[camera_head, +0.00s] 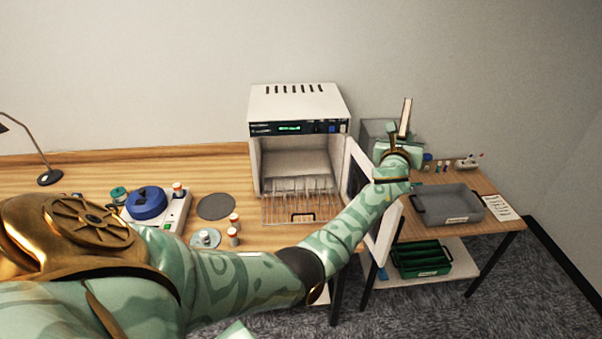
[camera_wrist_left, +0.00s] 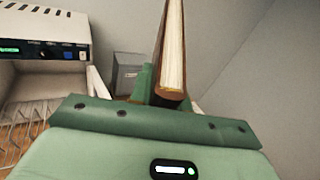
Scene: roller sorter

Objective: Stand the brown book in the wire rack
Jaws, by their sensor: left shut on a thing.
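The brown book (camera_head: 405,117) is held upright by my left gripper (camera_head: 398,146), above the area where the two tables meet, to the right of the open oven. In the left wrist view the book (camera_wrist_left: 173,60) shows its brown cover edges and pale pages, rising from between the jaws of the left gripper (camera_wrist_left: 158,98). My right gripper is not in view.
The white oven (camera_head: 298,104) has its door (camera_head: 384,235) swung open, close to my left arm. A grey tray (camera_head: 448,208) is on the right table, with a green crate (camera_head: 422,262) below. A grey box (camera_head: 376,132) stands behind the gripper. Jars and a blue-topped device (camera_head: 147,203) are left.

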